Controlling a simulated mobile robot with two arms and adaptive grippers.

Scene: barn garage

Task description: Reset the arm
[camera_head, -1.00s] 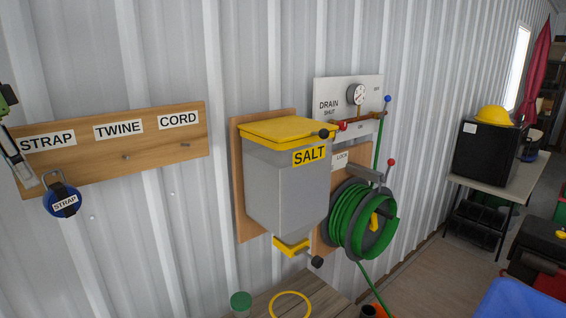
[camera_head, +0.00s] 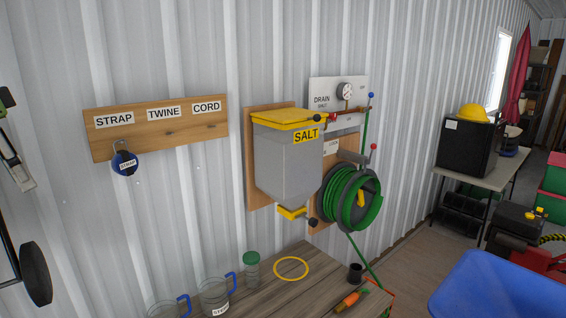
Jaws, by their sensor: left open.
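My left gripper (camera_head: 18,165) shows only in part at the left edge of the head view. It is open, with nothing seen between its fingers, and stands apart from the wooden hook board (camera_head: 100,150). A blue strap roll (camera_head: 124,163) hangs from the hook under the STRAP label. The hooks under TWINE and CORD are empty. My right gripper is not in view.
A salt bin (camera_head: 285,165) with a yellow lid and a green hose reel (camera_head: 348,200) are mounted on the wall. Below, a wooden bench (camera_head: 265,302) holds jars, a yellow ring (camera_head: 291,268) and a black cup (camera_head: 356,272). A blue container (camera_head: 495,285) stands at lower right.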

